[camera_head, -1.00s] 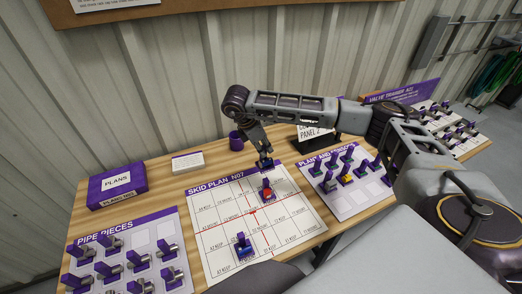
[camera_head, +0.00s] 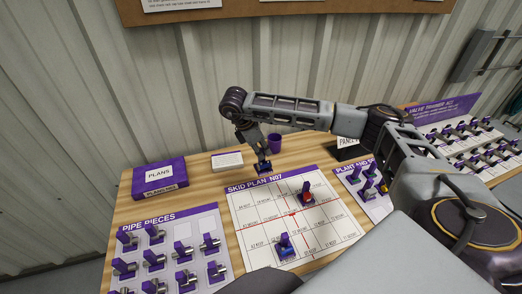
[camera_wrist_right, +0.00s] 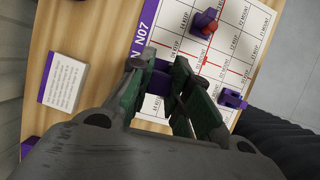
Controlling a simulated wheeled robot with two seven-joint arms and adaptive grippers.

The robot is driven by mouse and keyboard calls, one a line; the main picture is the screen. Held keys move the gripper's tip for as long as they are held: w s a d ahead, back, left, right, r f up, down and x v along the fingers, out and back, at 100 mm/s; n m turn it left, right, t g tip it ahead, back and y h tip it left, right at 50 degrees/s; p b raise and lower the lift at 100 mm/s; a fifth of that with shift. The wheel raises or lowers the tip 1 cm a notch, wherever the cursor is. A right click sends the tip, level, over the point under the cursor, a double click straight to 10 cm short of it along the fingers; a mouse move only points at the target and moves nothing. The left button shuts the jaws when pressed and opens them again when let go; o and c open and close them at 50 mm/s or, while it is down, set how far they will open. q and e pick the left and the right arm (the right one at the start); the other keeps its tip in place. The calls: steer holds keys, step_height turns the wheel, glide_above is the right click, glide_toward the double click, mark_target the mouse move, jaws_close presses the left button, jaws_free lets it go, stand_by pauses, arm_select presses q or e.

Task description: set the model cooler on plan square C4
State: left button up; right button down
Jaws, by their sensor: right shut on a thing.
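My right gripper (camera_head: 262,160) is shut on a small purple and dark blue piece (camera_head: 264,168), which I take to be the model cooler. It is held at the far edge of the skid plan sheet (camera_head: 240,222), by the title strip. In the right wrist view the gripper (camera_wrist_right: 170,92) partly hides the piece (camera_wrist_right: 158,82). I cannot tell whether its base touches anything. Square C4's label is too small to read for sure. A red piece with a purple handle (camera_head: 307,195) and a blue one (camera_head: 286,246) stand on the plan. My left gripper is out of view.
A purple plans box (camera_head: 160,178), a white card (camera_head: 227,162) and a purple cup (camera_head: 274,143) stand along the back. The pipe pieces board (camera_head: 207,225) is left of the plan; another parts board (camera_head: 348,178) is right. The plan's far left squares look bare.

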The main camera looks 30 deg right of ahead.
mark_target(263, 161)
steer(key=shift+w+a, duration=0.15)
steer(key=shift+a, duration=0.25)
steer(key=shift+d+m, duration=0.25)
steer(key=shift+m, duration=0.05)
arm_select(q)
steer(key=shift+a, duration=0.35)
arm_select(e)
steer(key=shift+a, duration=0.15)
steer(key=shift+f+b, duration=0.65)
steer(key=shift+f, duration=1)
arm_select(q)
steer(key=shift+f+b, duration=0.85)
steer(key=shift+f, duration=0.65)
arm_select(e)
steer(key=shift+f, duration=1.05)
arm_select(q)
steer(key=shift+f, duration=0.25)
